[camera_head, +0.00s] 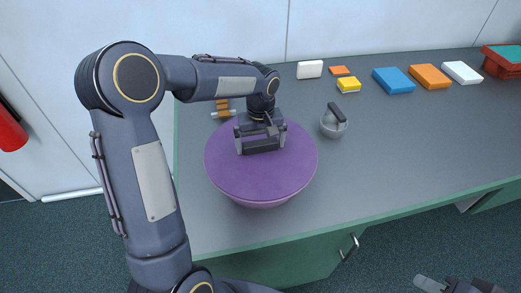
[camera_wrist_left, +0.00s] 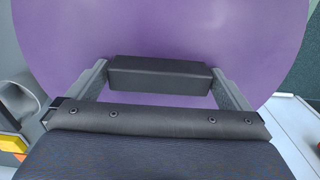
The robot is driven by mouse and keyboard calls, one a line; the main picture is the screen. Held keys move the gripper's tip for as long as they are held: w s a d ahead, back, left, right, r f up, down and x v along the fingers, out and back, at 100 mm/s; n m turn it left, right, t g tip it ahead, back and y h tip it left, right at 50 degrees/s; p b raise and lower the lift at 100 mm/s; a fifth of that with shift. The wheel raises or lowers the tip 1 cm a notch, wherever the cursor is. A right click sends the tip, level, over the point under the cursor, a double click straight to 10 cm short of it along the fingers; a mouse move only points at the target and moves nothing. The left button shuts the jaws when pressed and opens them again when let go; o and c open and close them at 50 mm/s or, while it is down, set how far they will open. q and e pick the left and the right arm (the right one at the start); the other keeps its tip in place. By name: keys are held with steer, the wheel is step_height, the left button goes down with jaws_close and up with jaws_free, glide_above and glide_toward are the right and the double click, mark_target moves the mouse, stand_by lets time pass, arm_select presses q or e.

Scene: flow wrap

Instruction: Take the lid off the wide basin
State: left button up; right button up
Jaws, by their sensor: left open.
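The wide basin (camera_head: 262,204) stands near the front left of the grey counter, and only a narrow band of its purple side shows. A round, flat purple lid (camera_head: 262,180) covers its top, and the lid also fills much of the left wrist view (camera_wrist_left: 200,35). My left gripper (camera_head: 262,142) is over the back middle of the lid, pointing down, with its jaws apart (camera_wrist_left: 157,98). My right gripper (camera_head: 458,287) shows partly at the bottom right edge, away from the counter.
A small grey pot with a dark handle (camera_head: 334,122) stands right of the lid. An orange-brown item (camera_head: 222,106) is behind it. White, orange, yellow and blue blocks (camera_head: 393,80) line the back, with a red-and-green box (camera_head: 503,62) far right. The counter's right front is clear.

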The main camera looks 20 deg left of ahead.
arm_select(q)
steer(key=c, duration=0.7)
steer(key=shift+r, duration=0.1)
steer(key=shift+c, duration=0.2)
